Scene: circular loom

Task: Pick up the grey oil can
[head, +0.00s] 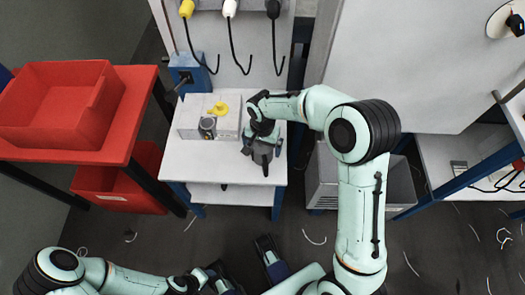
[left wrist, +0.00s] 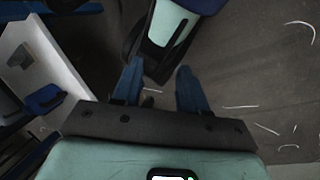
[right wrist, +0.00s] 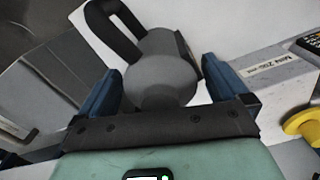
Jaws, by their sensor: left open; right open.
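The grey oil can (right wrist: 160,75) has a rounded body and a dark loop handle. In the right wrist view it stands between the two blue fingers of my right gripper (right wrist: 161,66). The fingers are open, one on each side of it; I cannot tell whether either touches it. In the head view, the can (head: 263,157) is on the right part of the small white table (head: 225,172), partly hidden under my right gripper (head: 263,150). My left gripper (left wrist: 159,66) is open and empty, over the dark floor away from the table.
A white box (head: 188,125) stands left of the can, with a yellow object (head: 218,108) and a round gauge-like device (head: 207,127) by it. Red bins (head: 60,105) are at the left. Cables hang at the back. A grey bin (head: 325,175) stands right of the table.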

